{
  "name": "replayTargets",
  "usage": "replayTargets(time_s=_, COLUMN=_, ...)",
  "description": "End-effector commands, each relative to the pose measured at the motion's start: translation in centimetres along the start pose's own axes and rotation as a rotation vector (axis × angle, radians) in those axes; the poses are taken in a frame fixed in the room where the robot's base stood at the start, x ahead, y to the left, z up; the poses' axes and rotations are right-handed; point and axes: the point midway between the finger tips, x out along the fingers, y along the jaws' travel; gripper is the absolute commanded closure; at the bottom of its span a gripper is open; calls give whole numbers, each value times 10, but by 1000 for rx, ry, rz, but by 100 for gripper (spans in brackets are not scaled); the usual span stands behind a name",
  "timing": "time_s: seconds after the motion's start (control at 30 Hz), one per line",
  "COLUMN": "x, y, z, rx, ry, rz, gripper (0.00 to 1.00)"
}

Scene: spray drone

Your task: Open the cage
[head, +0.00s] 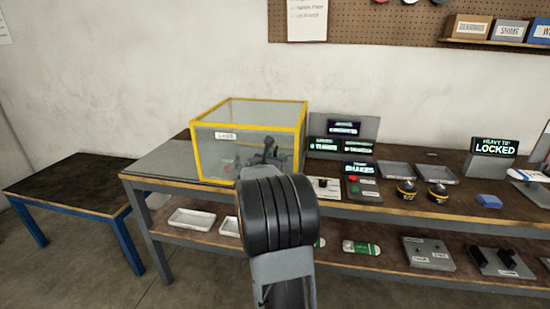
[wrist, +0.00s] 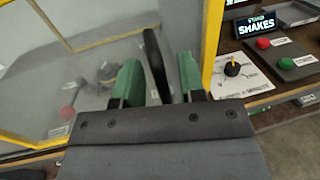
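The cage (head: 250,103) is a clear-walled box with a yellow frame, standing on the left part of the workbench. It appears shut. In the wrist view its clear front panel and yellow edge post (wrist: 212,40) fill the left and middle. A black upright bar, seemingly the cage handle (wrist: 152,50), stands between the green fingers of my gripper (wrist: 160,78). The fingers are apart, with a small gap visible at the right of the bar; contact on the left is unclear. In the head view my arm hides most of the gripper and the handle.
Right of the cage are a knob panel (wrist: 232,70), a button box (wrist: 285,55) and a lit "shakes" sign (wrist: 255,23). Trays and black-yellow domes (head: 406,190) stand farther right. A low blue-legged table (head: 70,184) is at left. White trays (head: 192,219) lie on the lower shelf.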

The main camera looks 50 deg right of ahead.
Motion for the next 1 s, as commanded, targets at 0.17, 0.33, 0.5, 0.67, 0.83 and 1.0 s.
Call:
replayTargets(time_s=0.17, x=5, y=0, z=0, rx=0, ry=0, rz=0, gripper=63)
replayTargets(time_s=0.33, x=5, y=0, z=0, rx=0, ry=0, rz=0, gripper=63)
replayTargets(time_s=0.5, x=5, y=0, z=0, rx=1, ry=0, rz=0, gripper=74)
replayTargets(time_s=0.67, x=5, y=0, z=0, rx=1, ry=0, rz=-1, gripper=89)
replayTargets(time_s=0.83, x=5, y=-1, z=0, rx=1, ry=-1, rz=-2, gripper=100)
replayTargets(time_s=1.0, x=5, y=-1, z=0, rx=2, ry=-1, rz=-3, gripper=100)
